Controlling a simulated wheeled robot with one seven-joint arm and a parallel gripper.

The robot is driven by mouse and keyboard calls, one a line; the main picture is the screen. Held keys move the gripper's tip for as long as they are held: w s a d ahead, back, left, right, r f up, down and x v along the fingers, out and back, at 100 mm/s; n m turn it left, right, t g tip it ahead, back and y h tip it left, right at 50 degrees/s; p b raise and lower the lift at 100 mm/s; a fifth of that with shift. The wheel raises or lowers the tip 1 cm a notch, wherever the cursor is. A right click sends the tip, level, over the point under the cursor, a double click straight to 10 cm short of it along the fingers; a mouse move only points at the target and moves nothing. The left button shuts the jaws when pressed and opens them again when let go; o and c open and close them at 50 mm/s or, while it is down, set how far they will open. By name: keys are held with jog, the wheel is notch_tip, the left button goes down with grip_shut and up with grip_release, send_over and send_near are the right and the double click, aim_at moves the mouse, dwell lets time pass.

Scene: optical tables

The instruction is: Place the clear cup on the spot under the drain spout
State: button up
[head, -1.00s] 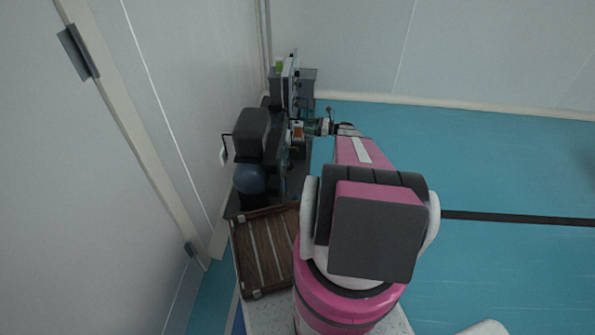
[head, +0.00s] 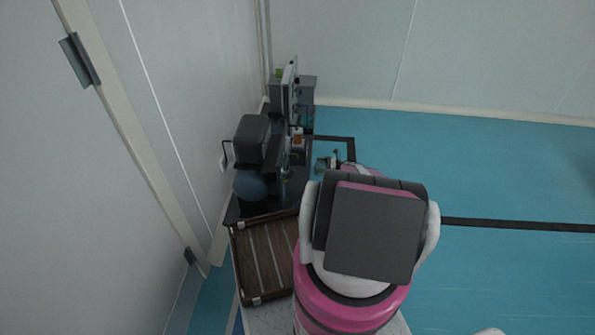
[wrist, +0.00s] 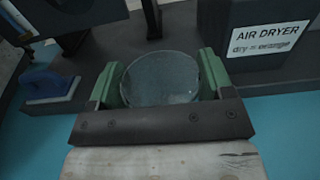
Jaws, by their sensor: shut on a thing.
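The clear cup (wrist: 160,80) shows in the wrist view as a round transparent rim between the two green fingers of my gripper (wrist: 158,85). My gripper is shut on the cup. In the head view my gripper (head: 328,163) is small, just right of the dark bench equipment, and the cup is too small there to tell apart from the fingers. I cannot make out the drain spout or the spot under it in either view.
A box labelled AIR DRYER (wrist: 265,38) stands at the upper right in the wrist view. A blue item on a grey block (wrist: 47,87) lies at the left. In the head view a brown slatted tray (head: 268,258) and a dark machine (head: 252,140) line the left side. Floor at right is clear.

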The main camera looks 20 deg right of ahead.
jog(key=f+x, duration=0.1)
jog(key=x, duration=0.3)
jog(key=f+x, duration=0.1)
jog(key=x, duration=0.8)
jog(key=shift+w+f, duration=0.1)
jog(key=shift+f, duration=0.6)
jog(key=shift+f, duration=0.1)
jog(key=shift+f, duration=0.15)
jog(key=o, duration=0.9)
